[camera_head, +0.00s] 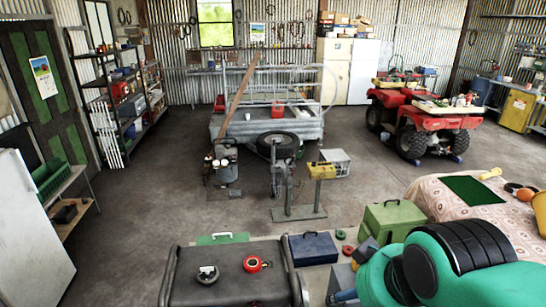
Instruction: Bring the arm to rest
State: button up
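A large teal and black rounded form, part of my own arm, fills the lower right corner of the head view. My gripper's fingers do not show in this view, so I cannot see whether they are open or shut. The arm hides part of the floor and part of the cloth-covered table (428,195) behind it.
A dark padded bench (225,290) with two small round parts stands close in front. A green box (393,220) and a blue toolbox (313,248) sit near my arm. A trailer (270,125) and red quad (450,120) stand farther back. The left-centre floor (135,210) is clear.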

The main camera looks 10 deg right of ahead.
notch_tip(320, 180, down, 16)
jog(key=b, duration=1.5)
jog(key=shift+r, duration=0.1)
dwell(2.1)
